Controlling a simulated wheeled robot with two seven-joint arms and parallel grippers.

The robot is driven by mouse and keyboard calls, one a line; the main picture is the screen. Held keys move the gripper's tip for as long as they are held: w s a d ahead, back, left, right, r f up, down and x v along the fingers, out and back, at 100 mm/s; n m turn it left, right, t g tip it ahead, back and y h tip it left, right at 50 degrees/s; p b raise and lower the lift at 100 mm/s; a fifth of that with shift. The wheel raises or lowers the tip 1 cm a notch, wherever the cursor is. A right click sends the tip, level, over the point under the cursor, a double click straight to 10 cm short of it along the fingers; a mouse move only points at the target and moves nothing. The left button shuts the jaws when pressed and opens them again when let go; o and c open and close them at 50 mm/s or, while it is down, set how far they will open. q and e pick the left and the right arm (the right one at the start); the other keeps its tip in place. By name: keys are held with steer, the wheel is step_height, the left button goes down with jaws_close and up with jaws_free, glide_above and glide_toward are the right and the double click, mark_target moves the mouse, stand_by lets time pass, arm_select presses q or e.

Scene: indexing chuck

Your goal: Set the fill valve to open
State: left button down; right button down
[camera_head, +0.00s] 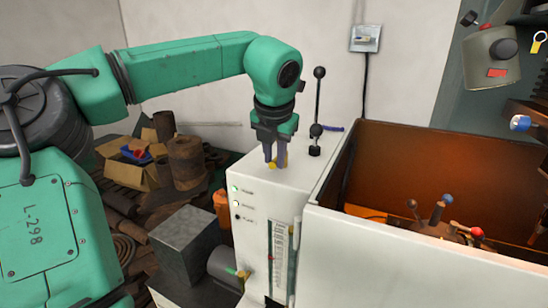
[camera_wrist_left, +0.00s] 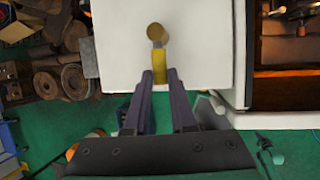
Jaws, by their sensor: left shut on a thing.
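A small yellow handle (camera_head: 272,166) stands on top of the white cabinet (camera_head: 240,178), and it appears to be the fill valve. In the left wrist view the yellow handle (camera_wrist_left: 160,77) runs from a round brass-coloured part (camera_wrist_left: 156,34) toward my gripper. My left gripper (camera_head: 275,160) points down over the cabinet top and is shut on the yellow handle, with its fingertips (camera_wrist_left: 160,74) on either side of it. The fingers partly hide the handle in the head view. I see no marking for open or closed. My right gripper is not in view.
A black ball-ended lever (camera_head: 318,100) rises behind my gripper. An open-topped white enclosure (camera_head: 400,240) with several knobbed levers inside stands to the right. A fitting with a yellow-green handle (camera_head: 238,272) sticks out low at the cabinet's front. Cardboard boxes and rusty parts lie left.

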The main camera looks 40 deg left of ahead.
arm_select(q)
steer(key=shift+r, duration=0.1)
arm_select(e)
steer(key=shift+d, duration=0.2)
arm_select(q)
steer(key=c, duration=0.8)
jaws_free()
steer(key=shift+o, duration=0.2)
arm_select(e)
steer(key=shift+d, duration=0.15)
arm_select(q)
steer(key=shift+d, duration=0.1)
steer(key=shift+r, duration=0.25)
steer(key=v, duration=1.4)
steer(key=shift+b, duration=0.3)
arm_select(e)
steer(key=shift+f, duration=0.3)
arm_select(q)
steer(key=shift+d+f, duration=0.1)
